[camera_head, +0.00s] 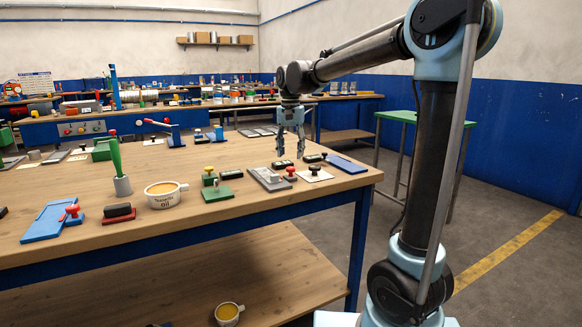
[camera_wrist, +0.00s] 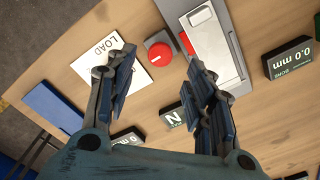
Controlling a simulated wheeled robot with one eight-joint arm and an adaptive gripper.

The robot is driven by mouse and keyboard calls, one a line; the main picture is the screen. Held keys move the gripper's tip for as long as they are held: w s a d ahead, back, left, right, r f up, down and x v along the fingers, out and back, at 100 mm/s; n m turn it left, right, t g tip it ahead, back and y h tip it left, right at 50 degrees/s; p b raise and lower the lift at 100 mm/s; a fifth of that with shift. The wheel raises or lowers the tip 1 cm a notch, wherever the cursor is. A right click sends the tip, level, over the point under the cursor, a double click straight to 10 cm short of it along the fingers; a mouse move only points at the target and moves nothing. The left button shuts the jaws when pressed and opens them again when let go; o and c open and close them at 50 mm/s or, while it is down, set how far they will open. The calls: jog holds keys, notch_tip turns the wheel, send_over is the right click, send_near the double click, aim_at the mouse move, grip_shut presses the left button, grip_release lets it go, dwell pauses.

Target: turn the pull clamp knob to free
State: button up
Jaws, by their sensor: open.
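A round red knob (camera_wrist: 158,54) with a short white line on its face shows in the wrist view, beside a grey plate (camera_wrist: 222,64) with a pale metal block on it. I cannot read any "free" mark, and no label names the knob as the pull clamp's. In the head view a red knob (camera_head: 290,173) stands at the right of the grey plate (camera_head: 268,180). My gripper (camera_head: 291,156) is open and points down above this area. In the wrist view its fingers (camera_wrist: 160,62) are apart on either side of the red knob, with nothing between them gripped.
A white card (camera_wrist: 98,68) reading LOAD lies left of the knob. Black label blocks (camera_wrist: 288,60) (camera_wrist: 173,117) lie close around, one reading 0.0 mm. A blue plate (camera_head: 346,164) lies near the table's right edge. A green-handled tool (camera_head: 118,170) and an oil cup (camera_head: 163,197) stand farther left.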

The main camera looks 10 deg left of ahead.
aim_at(291, 168)
jog(key=shift+f, duration=2.9)
jog(key=c, duration=1.1)
